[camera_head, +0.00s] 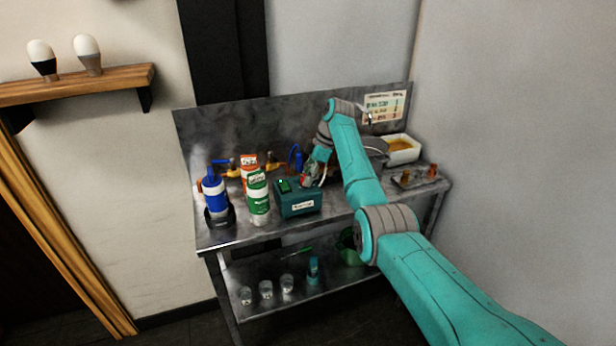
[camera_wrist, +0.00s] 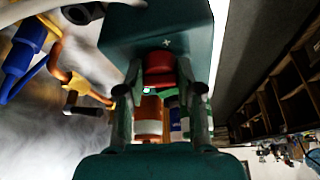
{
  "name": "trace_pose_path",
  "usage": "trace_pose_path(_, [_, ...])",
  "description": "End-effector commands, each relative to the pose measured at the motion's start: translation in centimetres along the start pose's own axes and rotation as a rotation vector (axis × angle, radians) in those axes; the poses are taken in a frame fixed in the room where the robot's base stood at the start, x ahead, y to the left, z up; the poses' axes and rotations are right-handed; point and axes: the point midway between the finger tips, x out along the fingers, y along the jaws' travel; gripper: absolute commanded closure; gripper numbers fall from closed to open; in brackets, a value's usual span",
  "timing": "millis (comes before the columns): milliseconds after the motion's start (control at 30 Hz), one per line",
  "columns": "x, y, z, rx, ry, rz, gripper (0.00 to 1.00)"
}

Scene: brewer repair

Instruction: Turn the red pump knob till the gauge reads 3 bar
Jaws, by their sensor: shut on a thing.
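The red pump knob (camera_wrist: 158,64) is on a face of the teal pump box (camera_wrist: 200,25), beside a small plus mark. My gripper (camera_wrist: 160,76) has one finger on each side of the knob and is shut on it. In the head view the teal box (camera_head: 298,206) stands on the metal bench with a white label on its front. There my gripper (camera_head: 311,173) reaches down to its top right, and the knob is mostly hidden. I cannot make out a gauge dial or its reading in either view.
A blue-and-white bottle (camera_head: 215,195), a green-and-white bottle (camera_head: 258,200) and an orange-and-white container (camera_head: 248,164) stand left of the box. Blue-handled brass pipework (camera_wrist: 70,85) is close by. A white tray (camera_head: 401,158) is at the right. The lower shelf holds several cups (camera_head: 266,289).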

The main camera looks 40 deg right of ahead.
Motion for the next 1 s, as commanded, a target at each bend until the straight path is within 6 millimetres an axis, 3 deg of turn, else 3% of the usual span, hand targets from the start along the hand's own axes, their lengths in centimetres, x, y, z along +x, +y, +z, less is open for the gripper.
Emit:
trace_pose_path(433, [-0.11,0.23,-0.08,-0.223,0.000,-0.092,0.99])
trace_pose_path(1000, [0.02,0.26,-0.01,-0.305,-0.002,-0.125,0.99])
